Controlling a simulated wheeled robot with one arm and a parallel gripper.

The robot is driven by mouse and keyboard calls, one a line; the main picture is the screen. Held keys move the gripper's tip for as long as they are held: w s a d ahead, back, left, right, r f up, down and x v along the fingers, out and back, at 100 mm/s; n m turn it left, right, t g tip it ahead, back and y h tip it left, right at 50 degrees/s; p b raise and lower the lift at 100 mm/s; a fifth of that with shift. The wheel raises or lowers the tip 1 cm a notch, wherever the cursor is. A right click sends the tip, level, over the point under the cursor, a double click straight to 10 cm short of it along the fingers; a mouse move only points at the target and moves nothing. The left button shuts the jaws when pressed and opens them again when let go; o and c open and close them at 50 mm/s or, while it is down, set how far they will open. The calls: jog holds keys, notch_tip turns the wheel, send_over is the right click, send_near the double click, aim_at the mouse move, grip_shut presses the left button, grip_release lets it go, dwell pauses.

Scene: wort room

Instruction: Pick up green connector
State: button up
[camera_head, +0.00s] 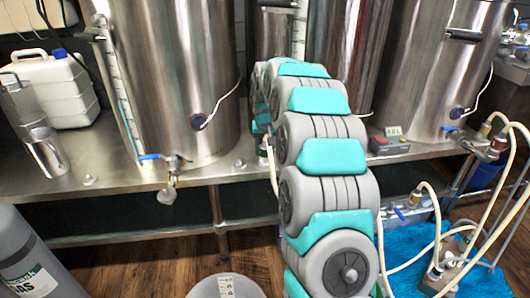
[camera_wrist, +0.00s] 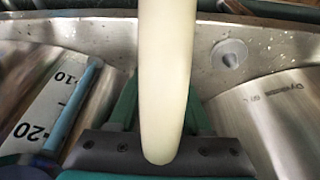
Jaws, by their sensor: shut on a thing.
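My gripper (camera_wrist: 162,85) shows in the wrist view as two dark green fingers, one on each side of a thick cream hose (camera_wrist: 168,60). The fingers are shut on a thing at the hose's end. The hose covers the grip point, so the green connector itself is hardly seen. In the head view my arm hides most of the gripper. A small green and pale piece (camera_head: 264,147) shows at the arm's left edge, by the steel bench's front edge, with the cream hose (camera_head: 273,170) hanging below it.
Large steel kettles (camera_head: 180,80) stand on the steel bench (camera_head: 120,190), with valves at the front. A white jug (camera_head: 60,90) stands at the left, a small control box (camera_head: 390,143) at the right. Hoses and a pump (camera_head: 445,268) lie on a blue mat (camera_head: 410,250).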

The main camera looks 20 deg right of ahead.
grip_shut()
jog(key=shift+r, duration=0.1)
notch_tip(320, 180, up, 18)
jog(key=b, duration=0.1)
dwell(0.9)
dwell(0.3)
notch_tip(320, 180, up, 4)
jog(key=p, duration=0.3)
jog(key=shift+r, duration=0.2)
dwell(0.3)
jog(key=shift+f, duration=0.1)
